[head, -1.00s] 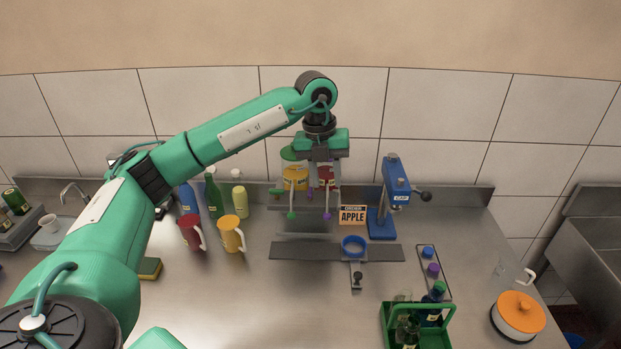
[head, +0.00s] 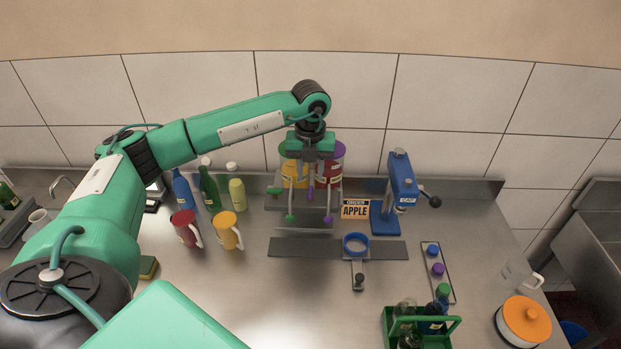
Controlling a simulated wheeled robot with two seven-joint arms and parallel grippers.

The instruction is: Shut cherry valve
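The dispensers stand against the back wall, partly hidden behind my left gripper (head: 311,178). A yellow container (head: 290,180) shows at left and a red one (head: 334,170) with a purple top at right. Below them hang taps with a green tip (head: 291,218) and a purple tip (head: 328,217); another purple piece (head: 311,192) shows between them. I cannot tell which valve is cherry, or whether it is open. My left gripper points down in front of the containers; its fingers blend with the pipes, so their opening and any contact are unclear. My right gripper is not in view.
An APPLE sign (head: 355,210) and a blue press (head: 400,190) stand right of the dispensers. A blue ring (head: 356,244) is in front. Bottles and red (head: 186,228) and yellow mugs (head: 227,231) stand left. A green crate (head: 392,334) and orange-lidded pot (head: 525,320) stand front right.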

